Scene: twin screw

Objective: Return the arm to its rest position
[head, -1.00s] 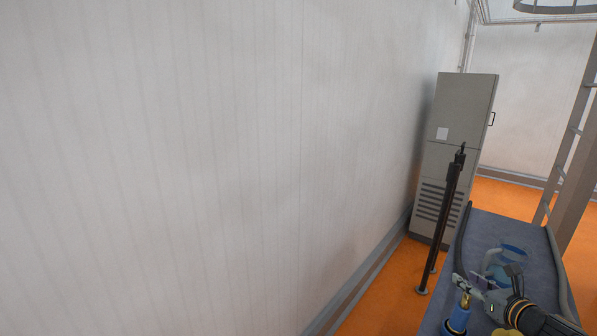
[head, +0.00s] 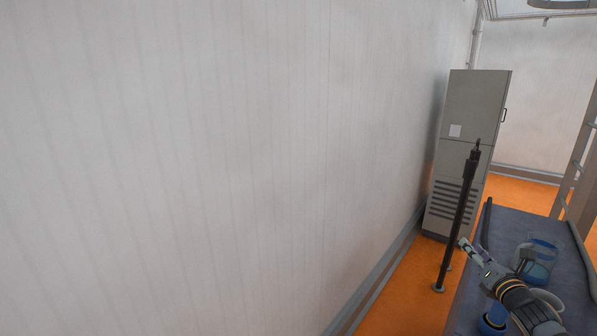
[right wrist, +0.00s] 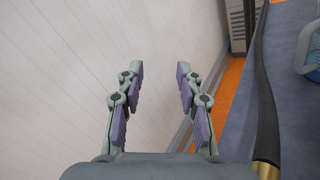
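My right gripper (head: 470,250) is raised over the left edge of the blue-grey table (head: 465,310) and points up and left. In the right wrist view, its purple-padded fingers (right wrist: 158,78) are apart with nothing between them, facing the pale wall. My right forearm hides part of a blue cylinder (head: 493,320) on the table. My left arm and gripper are not in view.
A clear blue container (head: 541,262) stands on the table behind my right gripper. A black pole (head: 460,215) and a grey cabinet (head: 472,130) stand beyond. The wall (head: 200,150) fills the left.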

